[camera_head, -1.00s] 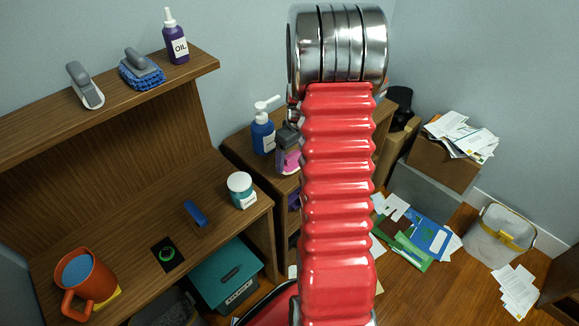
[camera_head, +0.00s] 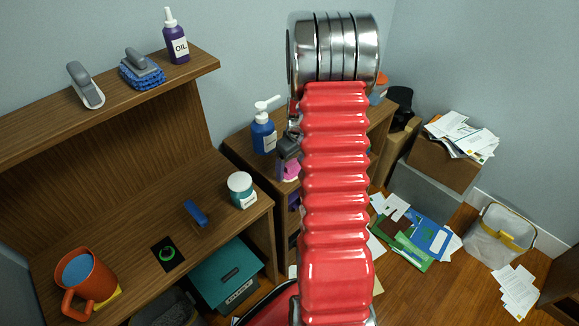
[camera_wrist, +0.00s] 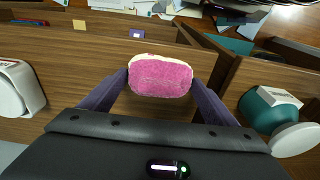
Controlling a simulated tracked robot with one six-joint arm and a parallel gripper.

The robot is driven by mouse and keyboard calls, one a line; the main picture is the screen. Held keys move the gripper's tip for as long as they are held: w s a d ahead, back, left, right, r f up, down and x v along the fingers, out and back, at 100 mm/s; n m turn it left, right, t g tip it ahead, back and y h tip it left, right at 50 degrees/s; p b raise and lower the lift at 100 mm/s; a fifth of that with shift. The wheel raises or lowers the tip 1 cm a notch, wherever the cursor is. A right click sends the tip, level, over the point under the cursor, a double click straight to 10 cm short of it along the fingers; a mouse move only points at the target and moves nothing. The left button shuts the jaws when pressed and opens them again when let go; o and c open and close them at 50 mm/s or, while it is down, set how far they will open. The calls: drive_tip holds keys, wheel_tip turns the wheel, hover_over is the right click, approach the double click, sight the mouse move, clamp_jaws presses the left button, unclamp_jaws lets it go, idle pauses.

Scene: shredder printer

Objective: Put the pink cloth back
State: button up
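The pink cloth (camera_wrist: 160,77) is a thick, rounded pad with a pale edge. In the wrist view it sits between the two fingertips of my gripper (camera_wrist: 160,83), which press on its left and right sides. In the head view the pink cloth (camera_head: 291,168) shows just below my gripper (camera_head: 289,148), left of my red arm. My arm hides part of both. The cloth appears held over or in front of the brown wooden shelf unit; whether it touches the wood cannot be told.
A blue pump bottle (camera_head: 263,135) stands close to the left of my gripper. A teal jar (camera_head: 241,190) stands on the desk (camera_head: 140,225). An orange mug (camera_head: 88,283) is at the desk's left. Papers and a bin (camera_head: 498,237) are on the floor at right.

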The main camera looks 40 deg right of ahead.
drive_tip(key=o, duration=0.3)
drive_tip(key=shift+r, duration=0.15)
wheel_tip(320, 180, up, 12)
drive_tip(key=s, duration=0.1)
drive_tip(key=shift+s, duration=0.2)
idle(0.4)
idle(0.5)
